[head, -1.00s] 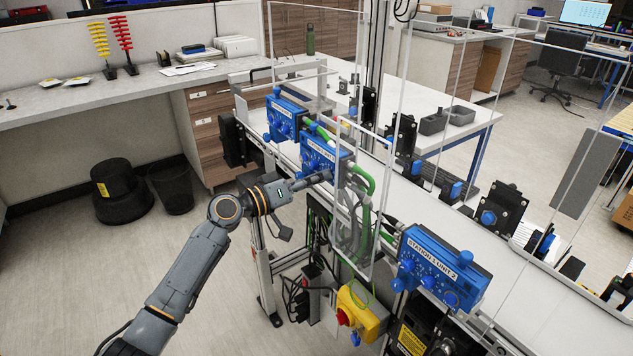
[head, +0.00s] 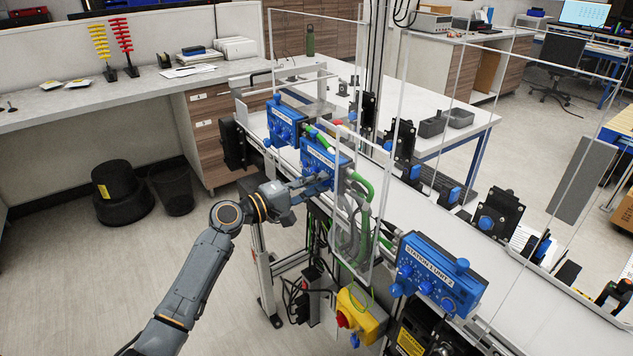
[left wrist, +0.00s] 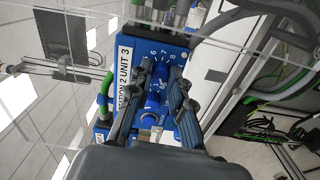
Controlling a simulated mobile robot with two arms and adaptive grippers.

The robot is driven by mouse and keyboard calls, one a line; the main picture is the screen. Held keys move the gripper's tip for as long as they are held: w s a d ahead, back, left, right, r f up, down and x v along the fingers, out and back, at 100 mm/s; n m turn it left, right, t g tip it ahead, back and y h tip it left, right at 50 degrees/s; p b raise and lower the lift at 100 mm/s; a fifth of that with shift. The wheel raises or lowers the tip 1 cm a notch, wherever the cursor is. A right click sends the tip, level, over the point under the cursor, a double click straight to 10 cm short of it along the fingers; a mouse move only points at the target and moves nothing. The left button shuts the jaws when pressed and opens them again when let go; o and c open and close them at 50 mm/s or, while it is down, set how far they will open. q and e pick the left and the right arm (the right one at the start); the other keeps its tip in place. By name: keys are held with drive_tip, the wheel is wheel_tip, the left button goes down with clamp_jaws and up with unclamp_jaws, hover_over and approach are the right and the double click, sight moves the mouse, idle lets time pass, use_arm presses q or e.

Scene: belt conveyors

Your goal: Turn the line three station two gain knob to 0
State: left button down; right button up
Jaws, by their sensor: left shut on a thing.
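The blue control box labelled Station 2 Unit 3 (head: 325,158) stands on the near side of the conveyor, and its label shows in the left wrist view (left wrist: 124,80). My left gripper (head: 326,184) is at the front face of this box. In the left wrist view its two fingers (left wrist: 161,74) are closed in around a blue knob on the face, which they mostly hide. Printed dial numbers such as 6, 7 and 8 show just beyond the fingertips. The knob's exact setting cannot be read. My right gripper is not in view.
Another blue box (head: 286,122) stands farther along the conveyor, and the Station 1 Unit 2 box (head: 438,275) is nearer. Green cables (head: 362,190) and a clear guard panel are right of the gripper. A yellow box with a red button (head: 360,314) is below.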

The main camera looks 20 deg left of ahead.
use_arm(q)
drive_tip(key=shift+n, duration=0.6)
drive_tip(key=c, duration=1.5)
unclamp_jaws()
drive_tip(key=shift+a, duration=0.15)
drive_tip(key=v, duration=1.1)
drive_tip(key=shift+s+a, duration=0.25)
drive_tip(key=shift+s, duration=0.1)
